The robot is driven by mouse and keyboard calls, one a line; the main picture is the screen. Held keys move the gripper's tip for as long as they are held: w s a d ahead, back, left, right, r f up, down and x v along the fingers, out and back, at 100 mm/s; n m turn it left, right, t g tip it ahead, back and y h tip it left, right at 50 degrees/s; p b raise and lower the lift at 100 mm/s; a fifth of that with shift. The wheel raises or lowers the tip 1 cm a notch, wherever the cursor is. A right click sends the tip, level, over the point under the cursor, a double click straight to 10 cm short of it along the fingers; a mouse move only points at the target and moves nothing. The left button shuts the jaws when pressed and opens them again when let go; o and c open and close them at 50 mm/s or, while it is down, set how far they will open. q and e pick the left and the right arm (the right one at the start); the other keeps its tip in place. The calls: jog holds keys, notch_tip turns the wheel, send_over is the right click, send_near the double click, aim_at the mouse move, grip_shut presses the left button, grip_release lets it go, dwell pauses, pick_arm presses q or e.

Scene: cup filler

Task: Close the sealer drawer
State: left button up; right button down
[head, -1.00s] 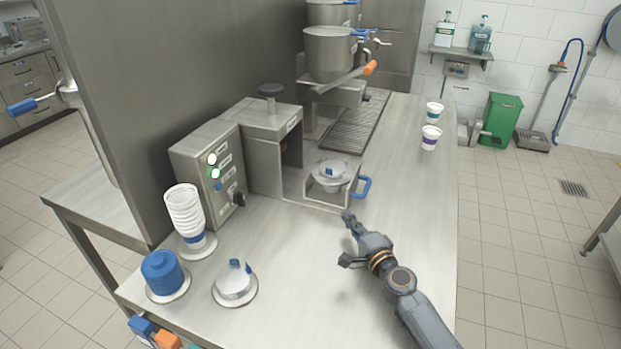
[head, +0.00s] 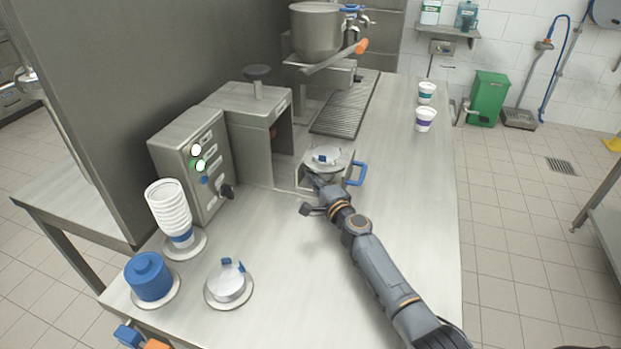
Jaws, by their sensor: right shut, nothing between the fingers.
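The sealer (head: 249,140) is a grey metal housing with a round black knob on top. Its drawer (head: 346,158) is pulled out to the right, with a blue handle (head: 357,174) on its outer end. A cup with a pale lid and a small blue tab (head: 325,156) sits in the drawer. My right gripper (head: 308,196) is shut and empty at the drawer's near side, partly covering its near wall. I cannot tell whether it touches the drawer.
A control box (head: 192,165) with lit buttons stands left of the sealer. Stacked white cups (head: 169,207), a blue stack (head: 148,277) and a lid stack (head: 229,283) stand at the near left. Two cups (head: 425,119) stand at the back right. The counter's right side is clear.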

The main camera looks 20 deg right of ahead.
jog(key=shift+w, duration=0.5)
jog(key=shift+w+a, duration=0.2)
jog(key=shift+a, duration=0.15)
jog(key=w+a+b, duration=0.1)
jog(key=a, duration=0.1)
jog(key=w+a+b, duration=0.2)
jog(key=a, duration=0.1)
jog(key=w+a+b, duration=0.1)
jog(key=w+a, duration=0.1)
jog(key=shift+w+a, duration=0.2)
jog(key=shift+w, duration=0.05)
pick_arm(q)
jog(key=f, duration=0.4)
jog(key=shift+w+d+f, duration=0.2)
jog(key=shift+w, duration=0.15)
pick_arm(e)
jog(key=shift+d+r, duration=0.1)
jog(key=shift+s, duration=0.1)
